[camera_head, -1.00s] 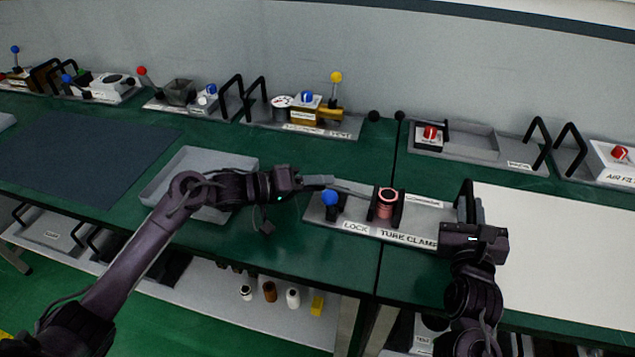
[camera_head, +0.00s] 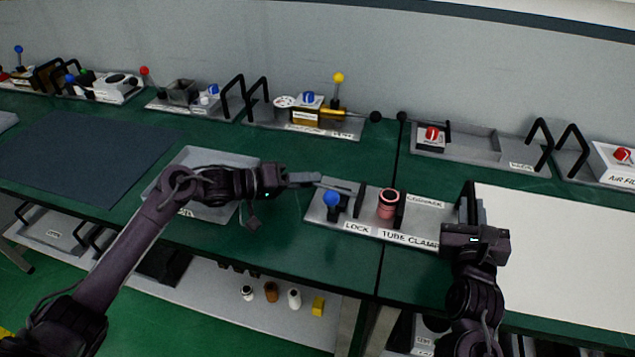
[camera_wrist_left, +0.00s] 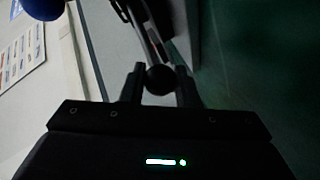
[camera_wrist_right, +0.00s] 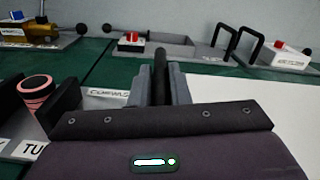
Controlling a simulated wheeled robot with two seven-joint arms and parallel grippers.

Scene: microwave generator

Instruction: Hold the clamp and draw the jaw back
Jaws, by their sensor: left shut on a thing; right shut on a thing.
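The tube clamp is a grey plate (camera_head: 318,213) on the green bench. It carries a blue lock knob (camera_head: 332,199), a black movable jaw (camera_head: 358,200), a pink ringed tube (camera_head: 388,206) and a black fixed jaw (camera_head: 400,210). A gap shows between movable jaw and tube; the tube stands beside the fixed jaw. My left gripper (camera_head: 318,181) is shut on the jaw's black ball knob (camera_wrist_left: 160,79), left of the jaw. My right gripper (camera_head: 470,205) is shut on the black handle (camera_wrist_right: 160,72) at the clamp's right end. The tube also shows in the right wrist view (camera_wrist_right: 36,92).
A grey tray (camera_head: 190,160) lies under my left forearm. A white board (camera_head: 570,230) lies to the right. Other fixtures with black handles line the wall, among them one with a yellow-knobbed lever (camera_head: 338,80). A lower shelf (camera_head: 220,290) holds small items.

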